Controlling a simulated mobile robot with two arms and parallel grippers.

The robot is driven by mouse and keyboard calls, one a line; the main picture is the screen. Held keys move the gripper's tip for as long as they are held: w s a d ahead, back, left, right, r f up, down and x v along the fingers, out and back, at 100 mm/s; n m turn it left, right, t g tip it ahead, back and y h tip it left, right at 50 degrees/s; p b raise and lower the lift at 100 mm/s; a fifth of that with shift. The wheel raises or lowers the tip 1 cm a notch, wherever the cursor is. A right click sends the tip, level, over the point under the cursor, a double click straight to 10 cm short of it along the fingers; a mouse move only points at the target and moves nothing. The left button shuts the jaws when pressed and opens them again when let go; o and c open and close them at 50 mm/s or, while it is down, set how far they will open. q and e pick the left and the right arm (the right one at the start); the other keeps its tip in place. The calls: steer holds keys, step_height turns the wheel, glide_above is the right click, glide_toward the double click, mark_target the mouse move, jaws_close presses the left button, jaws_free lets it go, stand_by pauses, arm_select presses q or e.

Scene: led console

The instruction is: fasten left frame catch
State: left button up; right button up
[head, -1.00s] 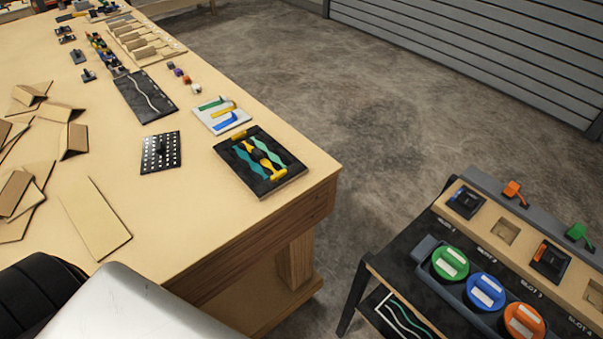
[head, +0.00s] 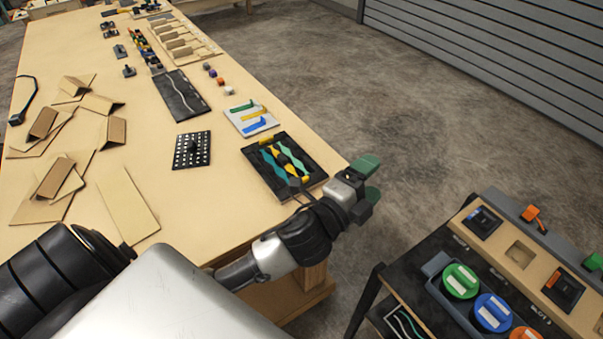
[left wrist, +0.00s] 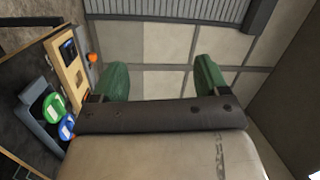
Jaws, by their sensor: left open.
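A black square frame (head: 253,161) lies flat near the table's right corner, with wavy teal, green and yellow strips in it. Yellow pieces (head: 266,140) show at its edge; I cannot tell which is the left catch or whether it is fastened. My left gripper (head: 369,181) has green fingertips and is open and empty, just right of the frame and out past the table's corner. Its wrist covers part of the frame's lower right side. In the left wrist view the gripper (left wrist: 162,78) shows two parted green fingers with nothing between them. My right gripper is not in view.
The wooden table (head: 185,105) holds a dotted black plate (head: 192,150), a light tray (head: 250,117) with coloured pieces and cardboard pieces (head: 125,207). A dark cart (head: 410,262) with coloured round lids (head: 460,281) stands at right. Open floor lies between.

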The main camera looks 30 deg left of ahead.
arm_select(q)
steer(key=d+r+m+g+h, duration=0.35)
steer(key=m+h, duration=0.35)
steer(key=m, duration=0.5)
steer(key=d+r+m+g+h, duration=0.2)
steer(key=d+m+g+h, duration=0.4)
steer(key=m, duration=0.5)
steer(key=w+a+f+m+g+y, duration=0.3)
steer(key=a+f+m+g+y, duration=0.6)
steer(key=m, duration=0.6)
steer(key=w+a+m+y, duration=0.15)
steer(key=a+y, duration=0.65)
steer(key=a, duration=1.1)
steer(key=shift+m, duration=0.35)
steer(key=f+p, duration=0.1)
steer(key=f, duration=0.2)
steer(key=f+p, duration=0.1)
steer(key=f, duration=0.2)
steer(key=f+p, duration=0.1)
steer(key=f, duration=0.2)
steer(key=shift+s+d+f+p, duration=0.1)
steer(key=shift+d+p, duration=0.15)
steer(key=shift+p, duration=0.05)
steer(key=shift+f, duration=0.4)
steer(key=shift+c, duration=0.4)
